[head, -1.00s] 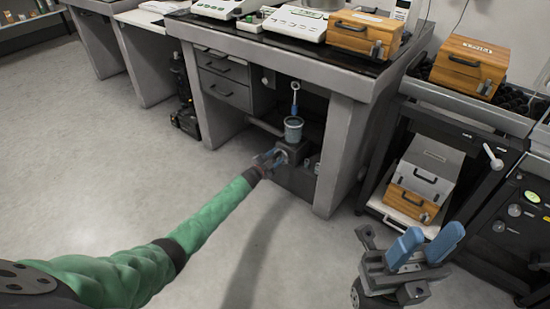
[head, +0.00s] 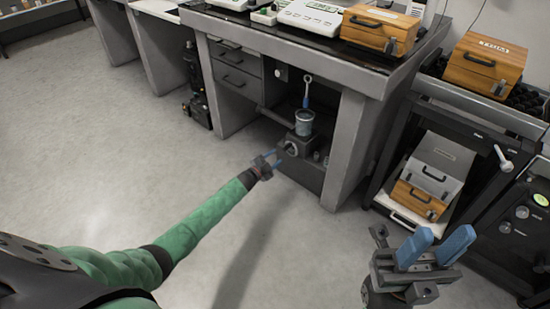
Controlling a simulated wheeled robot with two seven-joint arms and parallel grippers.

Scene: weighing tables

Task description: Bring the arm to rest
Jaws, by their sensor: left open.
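My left arm is green and reaches out over the floor from the lower left. My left gripper (head: 272,161) is open and empty, in front of the grey weighing table (head: 352,140). A grey device with a cup (head: 304,122) on top stands under that table, just beyond the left gripper and apart from it. A blue-ended rod stands up from the cup. My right gripper (head: 432,250), with blue finger pads, is at the lower right. Its pads are apart and nothing shows between them.
Scales (head: 313,18) and a wooden box (head: 380,31) stand on the table top. Another wooden box (head: 484,65) sits on the black cart at the right. An open wooden case (head: 419,198) lies on the cart's lower shelf. The floor (head: 120,170) at left is clear.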

